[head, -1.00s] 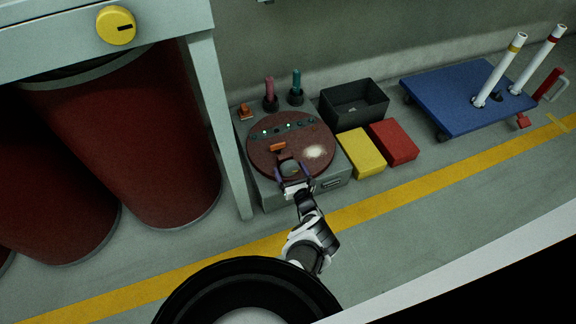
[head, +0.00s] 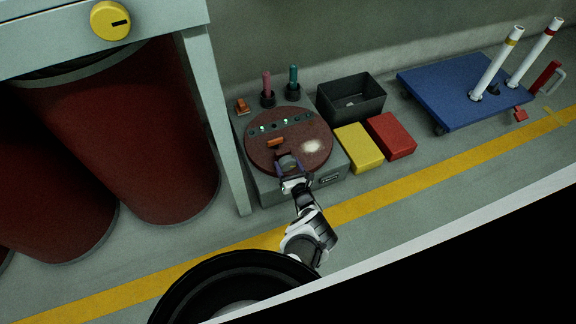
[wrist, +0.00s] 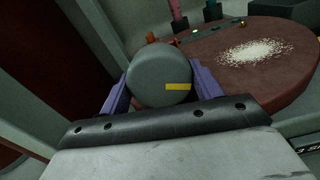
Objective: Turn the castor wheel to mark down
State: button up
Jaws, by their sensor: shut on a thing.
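The castor wheel (wrist: 158,72) is a grey round disc with a short yellow mark (wrist: 178,87). In the wrist view the mark lies right of and slightly below the disc's middle, pointing right. My gripper (wrist: 158,92) is shut on the wheel, with a purple finger on each side. In the head view my gripper (head: 290,172) reaches the front of a dark red round plate, and the wheel (head: 288,162) shows small between the fingers. The mark cannot be made out there.
The red plate (head: 255,153) bears an orange block (head: 276,142), small lamps and pale powder (head: 313,147). Nearby are pink (head: 266,84) and teal (head: 293,78) handles, a black bin (head: 327,100), yellow (head: 359,148) and red (head: 392,135) boxes. A table leg (head: 229,140) stands left.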

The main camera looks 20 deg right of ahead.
jog(key=m, duration=0.3)
jog(key=shift+m, duration=2)
jog(key=shift+w+r, duration=0.1)
jog(key=o, duration=1)
